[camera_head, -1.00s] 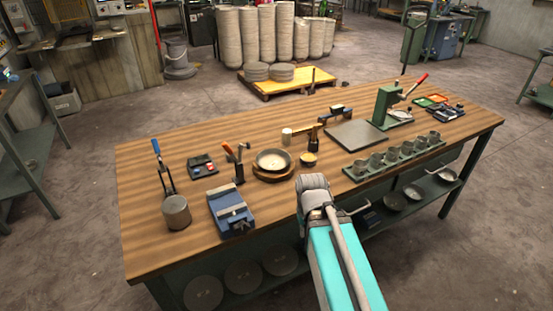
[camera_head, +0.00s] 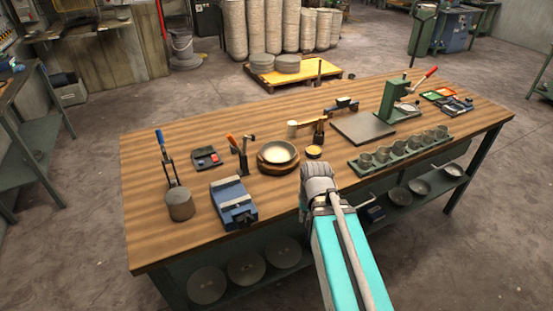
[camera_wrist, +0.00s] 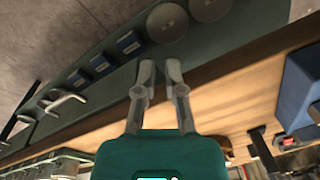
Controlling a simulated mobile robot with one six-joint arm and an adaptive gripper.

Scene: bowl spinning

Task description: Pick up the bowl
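The bowl (camera_head: 278,151) is shallow and pale metal, resting on a round wooden base (camera_head: 279,171) near the middle of the workbench. My gripper is hidden behind my arm in the head view, where the arm reaches to the bench's front edge, right of the bowl and nearer the camera. In the wrist view my gripper (camera_wrist: 160,64) has its two fingers a little apart with nothing between them. It points toward the bench's front edge and lower shelf. The bowl cannot be made out in the wrist view.
On the wooden bench (camera_head: 150,230) stand a blue vise (camera_head: 233,203), a tool holder (camera_head: 243,160), a small round pot (camera_head: 313,152), a mallet (camera_head: 306,126), a row of metal cups (camera_head: 405,149) and a green press (camera_head: 393,103). More dishes (camera_head: 420,187) and discs (camera_head: 246,267) sit below.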

